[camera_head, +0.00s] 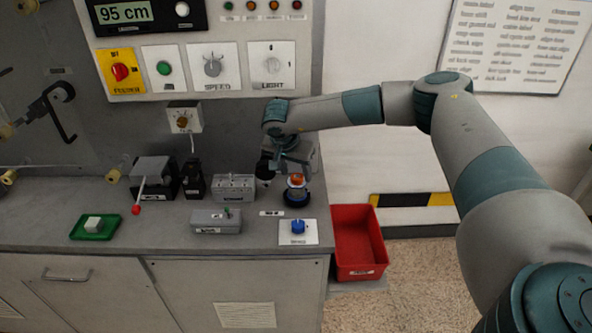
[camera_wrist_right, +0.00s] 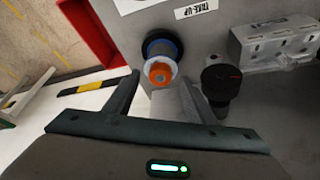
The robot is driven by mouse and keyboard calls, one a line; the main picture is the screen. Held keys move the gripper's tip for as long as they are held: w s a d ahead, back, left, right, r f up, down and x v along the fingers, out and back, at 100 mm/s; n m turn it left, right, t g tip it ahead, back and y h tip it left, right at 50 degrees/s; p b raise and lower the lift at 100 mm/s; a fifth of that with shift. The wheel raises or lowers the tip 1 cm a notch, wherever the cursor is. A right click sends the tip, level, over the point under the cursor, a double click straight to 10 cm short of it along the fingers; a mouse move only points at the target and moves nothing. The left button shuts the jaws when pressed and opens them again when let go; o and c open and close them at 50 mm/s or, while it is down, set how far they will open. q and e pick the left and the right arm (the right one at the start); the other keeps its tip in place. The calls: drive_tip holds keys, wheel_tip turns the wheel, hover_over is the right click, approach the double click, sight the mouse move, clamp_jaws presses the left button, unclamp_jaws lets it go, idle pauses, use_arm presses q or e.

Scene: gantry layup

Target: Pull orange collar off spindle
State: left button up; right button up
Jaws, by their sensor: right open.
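The orange collar (camera_head: 297,181) sits on a spindle (camera_head: 296,197) with a dark round base, near the right end of the grey counter. In the right wrist view the orange collar (camera_wrist_right: 160,73) lies inside a pale ring, with the dark and blue spindle base (camera_wrist_right: 161,48) behind it. My right gripper (camera_head: 291,165) is open just above the collar in the head view. In the wrist view its fingers (camera_wrist_right: 158,88) stand on either side of the collar, apart from each other; I cannot tell if they touch it. My left gripper is not in view.
A red bin (camera_head: 357,243) stands right of the counter. A blue knob (camera_head: 298,227) on a white plate is in front of the spindle. Grey blocks (camera_head: 234,187) and a red-tipped lever (camera_head: 137,208) stand to the left. A green tray (camera_head: 95,227) holds a pale block.

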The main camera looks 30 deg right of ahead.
sight(296, 178)
drive_tip(key=shift+w+d+f, duration=0.1)
drive_tip(key=shift+d+f, duration=0.1)
drive_tip(key=shift+f, duration=0.35)
drive_tip(key=shift+c, duration=0.3)
clamp_jaws()
drive_tip(key=shift+r+p, duration=0.8)
drive_tip(key=shift+r, duration=0.8)
idle(0.3)
drive_tip(key=shift+r+p, duration=0.8)
drive_tip(key=shift+r, duration=0.9)
